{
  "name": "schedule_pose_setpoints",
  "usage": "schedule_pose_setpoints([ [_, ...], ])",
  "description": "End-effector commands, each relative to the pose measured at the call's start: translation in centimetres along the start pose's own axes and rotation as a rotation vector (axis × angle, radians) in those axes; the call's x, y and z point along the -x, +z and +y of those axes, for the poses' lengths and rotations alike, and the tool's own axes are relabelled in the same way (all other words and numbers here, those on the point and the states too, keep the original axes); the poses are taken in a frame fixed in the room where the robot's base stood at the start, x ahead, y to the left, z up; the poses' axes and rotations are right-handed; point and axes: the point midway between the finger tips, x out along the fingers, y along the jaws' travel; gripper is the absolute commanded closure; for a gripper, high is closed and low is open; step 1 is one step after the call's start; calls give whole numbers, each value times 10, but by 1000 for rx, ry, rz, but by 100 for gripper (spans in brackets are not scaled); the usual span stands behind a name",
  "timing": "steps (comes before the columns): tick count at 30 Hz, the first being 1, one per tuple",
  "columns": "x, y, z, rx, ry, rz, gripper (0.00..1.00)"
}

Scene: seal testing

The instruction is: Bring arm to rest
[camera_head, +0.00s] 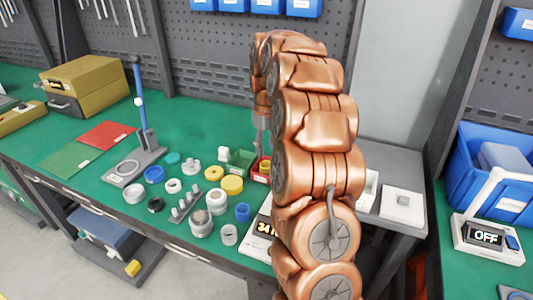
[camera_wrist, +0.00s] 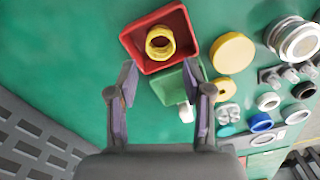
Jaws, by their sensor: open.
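My copper-coloured arm stands upright in the middle of the head view and folds over the green bench. My gripper (camera_wrist: 160,88) shows in the wrist view with its two dark fingers spread apart and nothing between them. Beyond the fingertips are a red bin (camera_wrist: 133,42) holding a yellow ring (camera_wrist: 160,42), and a green bin (camera_wrist: 171,83). In the head view the gripper is mostly hidden behind my arm, and the red bin (camera_head: 257,174) is partly covered by it. The green bin (camera_head: 240,157) stands beside the red one.
Several rings, caps and jars, including a yellow cap (camera_head: 232,184), stand left of my arm. A blue-handled stand (camera_head: 140,100) is farther left. A scale reading OFF (camera_head: 487,236) and a blue crate (camera_head: 478,165) are at right. A perforated panel (camera_head: 215,60) rises behind the bench.

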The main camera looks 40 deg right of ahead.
Motion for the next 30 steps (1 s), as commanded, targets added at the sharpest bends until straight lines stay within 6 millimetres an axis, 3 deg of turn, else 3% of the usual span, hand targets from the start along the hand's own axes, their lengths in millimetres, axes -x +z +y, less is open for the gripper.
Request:
schedule_pose_setpoints([
  [17,3,-1,-4,-2,-1,9,50],
  [23,25,-9,-33,-24,-15,71,50],
  [30,48,16,-93,-12,-35,46,50],
])
